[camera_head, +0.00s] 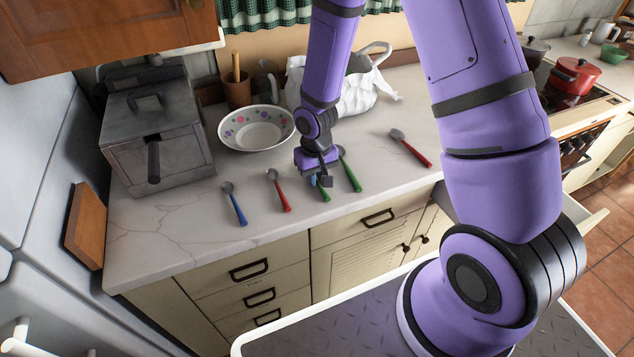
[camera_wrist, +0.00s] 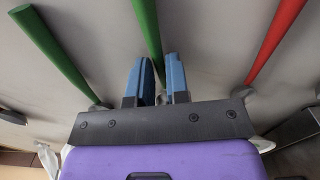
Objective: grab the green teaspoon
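One green spoon (camera_head: 324,194) lies on the counter directly under my gripper (camera_head: 318,180), which hides part of it. In the wrist view, its green handle (camera_wrist: 150,35) runs between the two blue fingers of my gripper (camera_wrist: 157,68). The fingers are apart, with a gap on each side of the handle. I cannot tell how far above the counter the fingertips are. A second green spoon (camera_head: 350,172) lies just to the right in the head view. It shows at the left in the wrist view (camera_wrist: 55,45).
A red spoon (camera_head: 278,190) and a blue spoon (camera_head: 235,204) lie to the left. Another red spoon (camera_head: 412,149) lies farther right. A dotted bowl (camera_head: 256,140) and a white bag (camera_head: 362,92) stand behind. A grey metal box (camera_head: 155,125) stands at the left.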

